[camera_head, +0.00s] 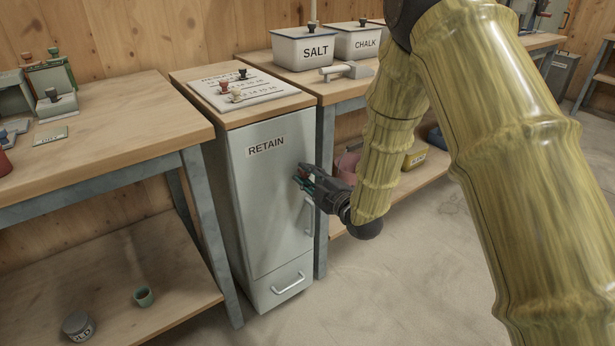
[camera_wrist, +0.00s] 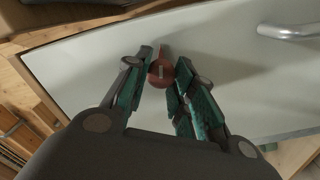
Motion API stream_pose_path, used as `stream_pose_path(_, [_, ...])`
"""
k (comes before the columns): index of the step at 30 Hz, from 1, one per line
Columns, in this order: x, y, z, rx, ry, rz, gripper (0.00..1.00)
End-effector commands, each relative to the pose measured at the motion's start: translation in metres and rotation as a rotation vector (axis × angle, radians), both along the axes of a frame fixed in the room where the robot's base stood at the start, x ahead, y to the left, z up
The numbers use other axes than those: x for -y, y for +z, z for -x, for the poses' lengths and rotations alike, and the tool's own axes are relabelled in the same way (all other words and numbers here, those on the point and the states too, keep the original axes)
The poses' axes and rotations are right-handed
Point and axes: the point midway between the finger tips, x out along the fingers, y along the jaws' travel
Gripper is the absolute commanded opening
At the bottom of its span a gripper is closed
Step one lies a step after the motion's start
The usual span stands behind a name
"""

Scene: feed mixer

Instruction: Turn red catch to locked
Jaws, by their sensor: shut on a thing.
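The red catch (camera_wrist: 161,72) is a small round red knob with a pointed tab and a pale slot, on the front of a light grey cabinet door. In the wrist view it sits between the tips of my gripper (camera_wrist: 162,80), whose teal-padded fingers are shut on it. In the head view my gripper (camera_head: 303,181) reaches the right side of the door of the cabinet labelled RETAIN (camera_head: 265,200), above the vertical handle. There the catch is mostly hidden by the fingers. I cannot read any lock marking beside it.
The door handle (camera_head: 309,216) is just below my gripper, and a drawer handle (camera_head: 288,284) is lower down. A board with knobs (camera_head: 238,90) lies on the cabinet top. Workbenches flank the cabinet. The concrete floor (camera_head: 370,290) in front is clear.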

Motion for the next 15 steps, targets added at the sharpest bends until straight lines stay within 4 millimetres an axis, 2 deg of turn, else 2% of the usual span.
stream_pose_path(6, [-0.0009, -0.0016, 0.0006, 0.072, 0.002, 0.101, 0.01])
stream_pose_path(15, [-0.0005, -0.0012, 0.0005, 0.117, 0.000, 0.163, 0.01])
